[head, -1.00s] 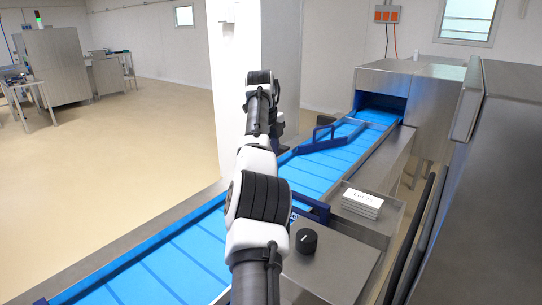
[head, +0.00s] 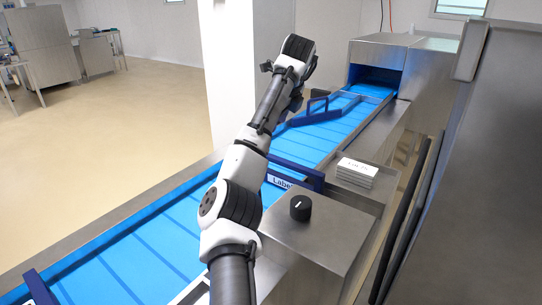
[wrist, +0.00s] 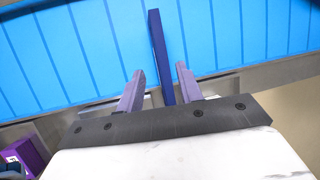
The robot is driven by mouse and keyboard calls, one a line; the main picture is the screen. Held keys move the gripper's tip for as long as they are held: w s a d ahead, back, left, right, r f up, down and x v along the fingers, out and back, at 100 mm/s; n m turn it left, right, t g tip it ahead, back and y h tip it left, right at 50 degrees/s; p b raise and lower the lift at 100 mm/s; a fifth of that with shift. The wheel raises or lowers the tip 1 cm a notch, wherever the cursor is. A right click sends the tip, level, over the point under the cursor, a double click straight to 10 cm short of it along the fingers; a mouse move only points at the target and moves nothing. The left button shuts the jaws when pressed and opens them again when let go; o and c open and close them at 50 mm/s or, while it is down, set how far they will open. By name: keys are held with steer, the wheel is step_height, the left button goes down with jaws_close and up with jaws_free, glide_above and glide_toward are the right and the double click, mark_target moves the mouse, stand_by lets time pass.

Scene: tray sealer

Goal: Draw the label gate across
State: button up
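The label gate (head: 307,176) is a dark blue bar at the near right rail of the blue conveyor belt. Its white sign, lettered "Label" (head: 283,182), is partly covered by my arm. A second blue bar with a raised handle (head: 315,115) slants over the belt farther off. In the wrist view my gripper (wrist: 159,70) has its two purple fingers apart. A dark blue bar (wrist: 158,40) runs between them and out over the belt, with gaps at both sides. I cannot tell which bar this is. In the head view the fingers are hidden behind the arm.
A steel ledge beside the belt carries a black knob (head: 300,207) and a stack of white cards (head: 357,170). A steel tunnel (head: 385,62) stands at the belt's far end. A tall steel cabinet (head: 490,150) closes the right side. Open floor lies left.

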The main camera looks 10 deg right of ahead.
steer(key=p, duration=0.3)
glide_toward(271, 157)
steer(key=x, duration=0.8)
steer(key=shift+w+a, duration=0.1)
steer(key=shift+w, duration=0.3)
steer(key=shift+r, duration=0.1)
steer(key=shift+c, duration=0.5)
jaws_close()
